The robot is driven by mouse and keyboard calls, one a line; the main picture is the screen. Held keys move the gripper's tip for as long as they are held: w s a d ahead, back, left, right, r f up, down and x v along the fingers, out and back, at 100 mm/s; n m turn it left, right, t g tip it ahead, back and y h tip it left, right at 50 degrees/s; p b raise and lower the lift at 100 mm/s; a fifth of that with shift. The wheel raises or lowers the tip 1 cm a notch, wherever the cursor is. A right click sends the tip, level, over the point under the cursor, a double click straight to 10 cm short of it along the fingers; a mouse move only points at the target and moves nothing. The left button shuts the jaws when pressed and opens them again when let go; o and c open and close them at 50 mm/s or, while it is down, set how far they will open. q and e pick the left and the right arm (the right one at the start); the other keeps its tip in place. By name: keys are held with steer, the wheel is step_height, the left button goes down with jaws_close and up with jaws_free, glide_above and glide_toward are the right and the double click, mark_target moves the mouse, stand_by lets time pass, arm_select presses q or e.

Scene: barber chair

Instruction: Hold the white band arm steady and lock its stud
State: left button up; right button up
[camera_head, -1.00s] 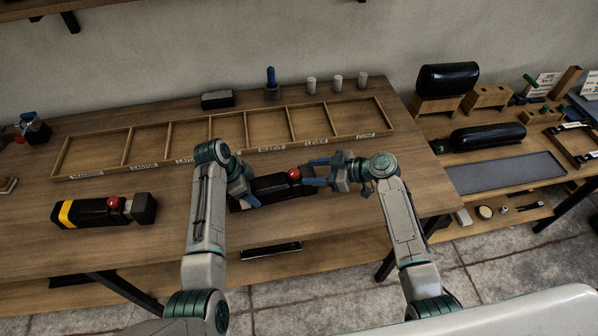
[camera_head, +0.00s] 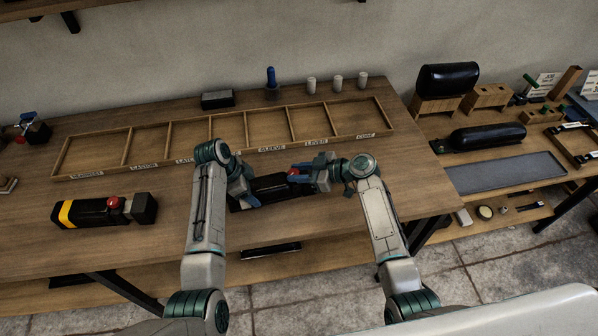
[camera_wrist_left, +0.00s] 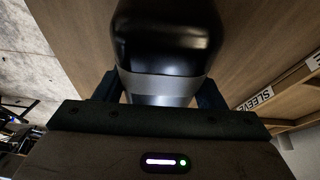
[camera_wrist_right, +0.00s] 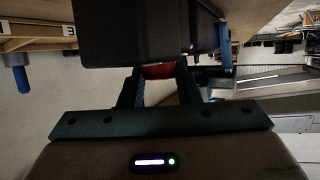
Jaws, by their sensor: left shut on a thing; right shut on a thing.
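The white band arm is a black block (camera_head: 270,184) lying on the bench. Its pale grey-white band (camera_wrist_left: 165,88) shows in the left wrist view, with the rounded black end (camera_wrist_left: 168,38) beyond. My left gripper (camera_head: 245,194) is shut on the black arm across the band. The arm's red stud (camera_head: 294,175) is partly hidden by my right gripper (camera_head: 302,176), whose blue fingers are shut on it. In the right wrist view the red stud (camera_wrist_right: 158,71) sits between the fingers, under the dark body of the arm.
A yellow-banded black arm (camera_head: 90,213) with a red stud lies at the left of the bench. A labelled wooden tray (camera_head: 240,110) with empty compartments spans the back. A blue tool (camera_head: 271,77) and several small pale cylinders stand behind it. Shelves at right hold black pads (camera_head: 488,136).

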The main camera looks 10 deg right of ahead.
steer(key=shift+s+a+m+t+h, duration=0.1)
steer(key=shift+m+t+h, duration=0.2)
steer(key=shift+m+t, duration=0.25)
steer(key=shift+s+a+m+t+h, duration=0.1)
steer(key=shift+m+t+h, duration=0.2)
steer(key=shift+m+t, duration=0.25)
steer(key=shift+m+t+h, duration=0.9)
steer(key=shift+m+t, duration=0.2)
steer(key=shift+m, duration=0.1)
steer(key=o, duration=1)
steer(key=v, duration=1.2)
